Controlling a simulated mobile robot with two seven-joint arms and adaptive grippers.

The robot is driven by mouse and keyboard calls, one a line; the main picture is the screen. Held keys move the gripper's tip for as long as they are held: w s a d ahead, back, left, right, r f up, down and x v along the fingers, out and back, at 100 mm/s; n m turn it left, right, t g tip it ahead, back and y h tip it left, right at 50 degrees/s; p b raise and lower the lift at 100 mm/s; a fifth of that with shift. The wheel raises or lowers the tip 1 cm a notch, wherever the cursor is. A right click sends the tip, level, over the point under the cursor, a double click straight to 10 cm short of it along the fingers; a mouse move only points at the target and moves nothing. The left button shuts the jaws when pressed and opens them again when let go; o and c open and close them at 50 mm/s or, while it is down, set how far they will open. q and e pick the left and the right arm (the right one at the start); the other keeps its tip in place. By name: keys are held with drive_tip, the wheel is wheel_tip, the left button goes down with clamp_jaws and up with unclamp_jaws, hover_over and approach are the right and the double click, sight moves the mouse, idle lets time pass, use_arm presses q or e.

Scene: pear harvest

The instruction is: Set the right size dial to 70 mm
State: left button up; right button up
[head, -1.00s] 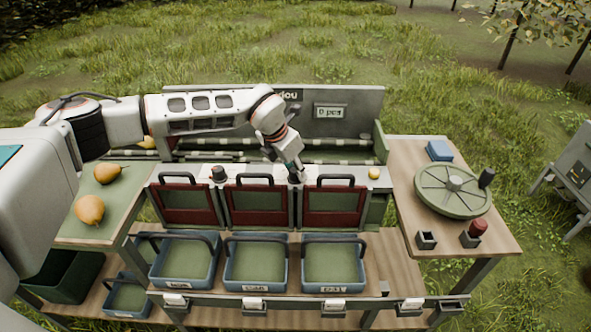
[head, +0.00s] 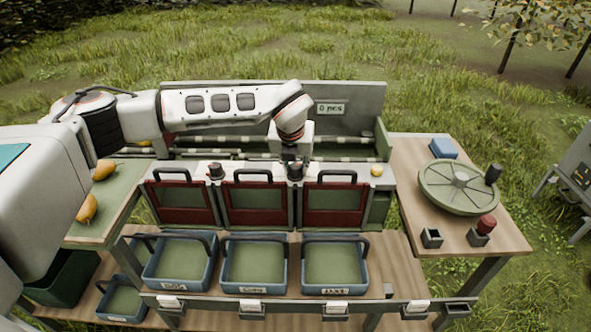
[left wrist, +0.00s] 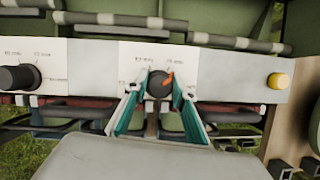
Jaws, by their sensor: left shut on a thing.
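The right size dial (left wrist: 158,84) is a dark round knob with an orange pointer on a pale panel, in the middle of the left wrist view. It also shows in the head view (head: 295,171). My left gripper (left wrist: 162,80) has its teal fingers on both sides of this knob and is shut on it. The orange pointer leans to the upper right, toward a printed mark too small to read surely. The left size dial (left wrist: 18,78) is a black knob at the left; it shows in the head view too (head: 216,170). My right gripper is not in view.
A yellow button (left wrist: 278,81) sits right of the dial on the panel. Three red-framed gates (head: 334,205) with black handles stand below it, above blue crates (head: 335,289). A green turntable (head: 458,188) is on the right table. Pears (head: 104,170) lie at the left.

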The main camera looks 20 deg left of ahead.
use_arm(q)
drive_tip(key=shift+n+y, duration=0.5)
drive_tip(key=shift+n, duration=0.7)
drive_tip(key=shift+w+r+n+y+b, duration=0.1)
drive_tip(key=shift+n+y+b, duration=0.2)
drive_tip(key=shift+n, duration=0.7)
drive_tip(key=o, duration=0.8)
drive_tip(key=v, duration=1.2)
drive_tip(key=shift+w, duration=0.2)
